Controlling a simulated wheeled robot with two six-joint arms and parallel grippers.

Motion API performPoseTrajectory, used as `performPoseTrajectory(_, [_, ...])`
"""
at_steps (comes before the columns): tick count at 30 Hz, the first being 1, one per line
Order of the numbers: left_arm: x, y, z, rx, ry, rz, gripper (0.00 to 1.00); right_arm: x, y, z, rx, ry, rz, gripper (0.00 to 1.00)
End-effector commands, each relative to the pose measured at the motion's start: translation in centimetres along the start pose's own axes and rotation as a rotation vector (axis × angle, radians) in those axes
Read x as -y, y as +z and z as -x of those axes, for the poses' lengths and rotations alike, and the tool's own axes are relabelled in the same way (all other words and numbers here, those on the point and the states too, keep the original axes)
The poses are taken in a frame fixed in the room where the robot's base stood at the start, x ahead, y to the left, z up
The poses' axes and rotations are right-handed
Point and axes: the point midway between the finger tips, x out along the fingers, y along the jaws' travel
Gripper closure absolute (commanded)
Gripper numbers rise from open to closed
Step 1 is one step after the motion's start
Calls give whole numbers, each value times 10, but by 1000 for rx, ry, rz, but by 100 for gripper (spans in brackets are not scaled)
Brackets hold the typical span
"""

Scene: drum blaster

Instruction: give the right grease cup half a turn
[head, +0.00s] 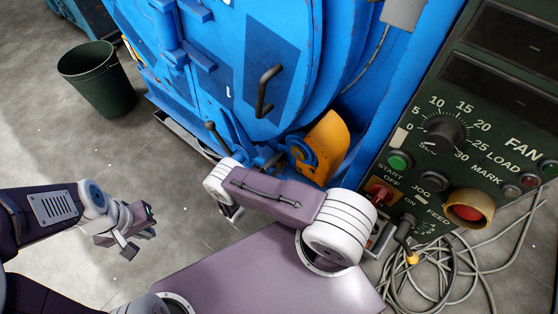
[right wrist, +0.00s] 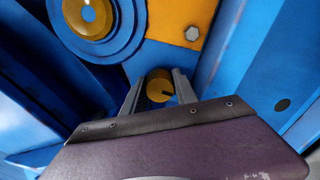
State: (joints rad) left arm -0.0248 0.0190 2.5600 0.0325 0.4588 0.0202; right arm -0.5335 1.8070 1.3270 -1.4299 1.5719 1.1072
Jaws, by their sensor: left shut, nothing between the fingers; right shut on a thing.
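The right grease cup (right wrist: 160,90) is a small brass cylinder in the right wrist view, with a dark notch on its face. My right gripper (right wrist: 158,93) is shut on it, one finger on each side. The cup's base and mounting are hidden behind the gripper. In the head view my right arm covers the cup. My left gripper (head: 138,245) is shut and empty, low over the floor at the left of the head view, well apart from the machine.
The blue drum machine (head: 205,95) has a dark door handle (head: 266,90) and an orange guard (head: 328,140). A green control panel (head: 470,130) stands at the right, above coiled cables (head: 440,275). A dark bin (head: 97,80) stands at the left. Floor near my left gripper is clear.

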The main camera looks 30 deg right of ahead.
Motion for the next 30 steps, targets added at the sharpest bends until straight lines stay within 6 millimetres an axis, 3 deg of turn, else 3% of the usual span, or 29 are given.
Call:
performPoseTrajectory(9, [0,0,3,0,0,0,100,1,0,0,-1,-2,-98,100])
performPoseTrajectory(25, [0,0,3,0,0,0,100,1,0,0,0,-2,-114,100])
performPoseTrajectory(26, [0,0,3,0,0,0,100,1,0,0,-1,-2,-114,57])
performPoseTrajectory(27, [0,0,3,0,0,0,100,1,0,0,-1,-2,-114,46])
performPoseTrajectory(30, [0,0,3,0,0,0,100,1,0,0,0,-1,-114,44])
